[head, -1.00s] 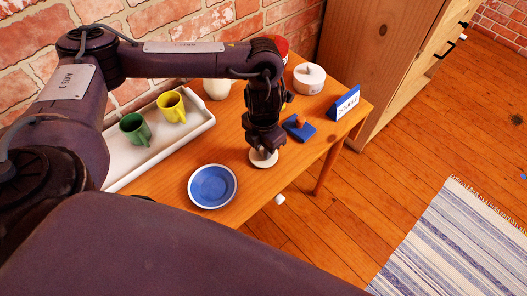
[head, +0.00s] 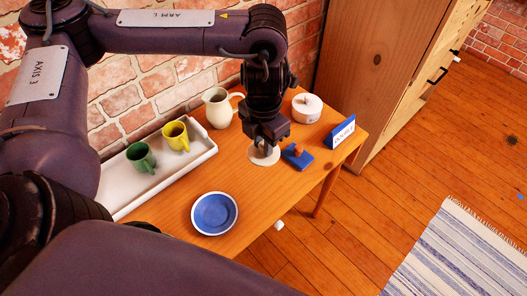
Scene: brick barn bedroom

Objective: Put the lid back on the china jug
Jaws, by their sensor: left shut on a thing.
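The cream china jug (head: 217,108) stands upright at the back of the wooden table, with its handle to the right. My left gripper (head: 265,143) is right of and nearer than the jug, pointing down. It is shut on the pale round lid (head: 263,158), seemingly a little above the table. The gripper hides part of the lid and its knob. My right gripper is not in view.
A white tray (head: 122,204) with a green mug (head: 141,158) and a yellow mug (head: 176,136) lies left. A blue plate (head: 214,214) is in front. A blue stamp-like block (head: 297,157), white round pot (head: 307,108) and blue sign (head: 341,132) stand right. The cabinet (head: 375,70) is beyond.

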